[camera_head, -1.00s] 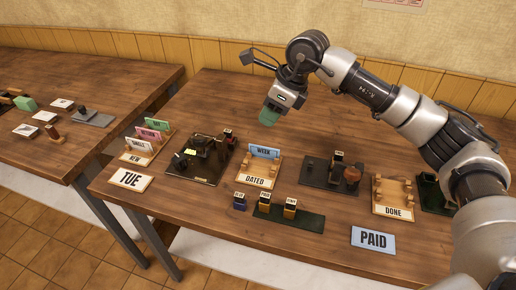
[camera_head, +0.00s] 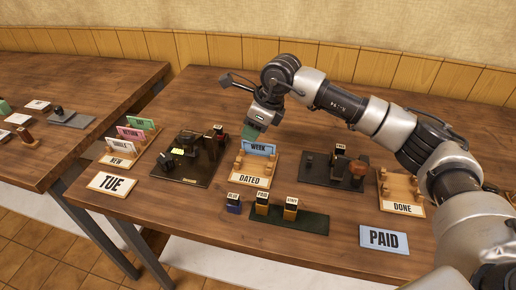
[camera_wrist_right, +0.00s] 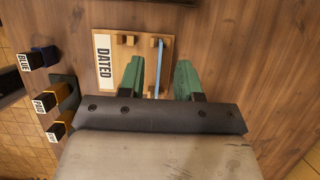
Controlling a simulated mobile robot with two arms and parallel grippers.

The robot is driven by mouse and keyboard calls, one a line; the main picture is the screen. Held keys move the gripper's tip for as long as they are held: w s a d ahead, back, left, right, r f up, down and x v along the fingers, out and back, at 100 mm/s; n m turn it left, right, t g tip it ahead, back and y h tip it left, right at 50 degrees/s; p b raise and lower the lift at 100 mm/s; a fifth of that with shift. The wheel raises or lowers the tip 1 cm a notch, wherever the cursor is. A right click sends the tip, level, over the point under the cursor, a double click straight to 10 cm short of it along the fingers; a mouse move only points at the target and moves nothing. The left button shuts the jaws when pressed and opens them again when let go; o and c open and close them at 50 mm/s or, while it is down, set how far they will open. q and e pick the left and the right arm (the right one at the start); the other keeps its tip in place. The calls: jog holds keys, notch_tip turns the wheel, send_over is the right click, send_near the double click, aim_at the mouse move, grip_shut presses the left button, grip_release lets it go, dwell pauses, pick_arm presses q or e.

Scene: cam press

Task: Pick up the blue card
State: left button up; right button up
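The blue card (camera_head: 259,148), marked WEEK, stands upright in the wooden DATED rack (camera_head: 250,181). In the right wrist view, the blue card (camera_wrist_right: 160,70) shows nearly edge-on as a thin strip. My right gripper (camera_head: 250,134) is just above and behind the card in the head view. In the right wrist view, my right gripper (camera_wrist_right: 159,63) is open, with one green finger on each side of the card and gaps between. Nothing is held. My left gripper is not in view.
A NEW rack (camera_head: 118,161) with several cards stands at the left. A dark stamping device (camera_head: 185,155) is left of the DATED rack. Stamps on a green mat (camera_head: 300,222) lie in front. A DONE rack (camera_head: 402,207) and PAID sign (camera_head: 384,240) are at right.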

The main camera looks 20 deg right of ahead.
aim_at(258, 149)
jog(key=x, duration=0.5)
jog(key=shift+w, duration=0.1)
grip_shut()
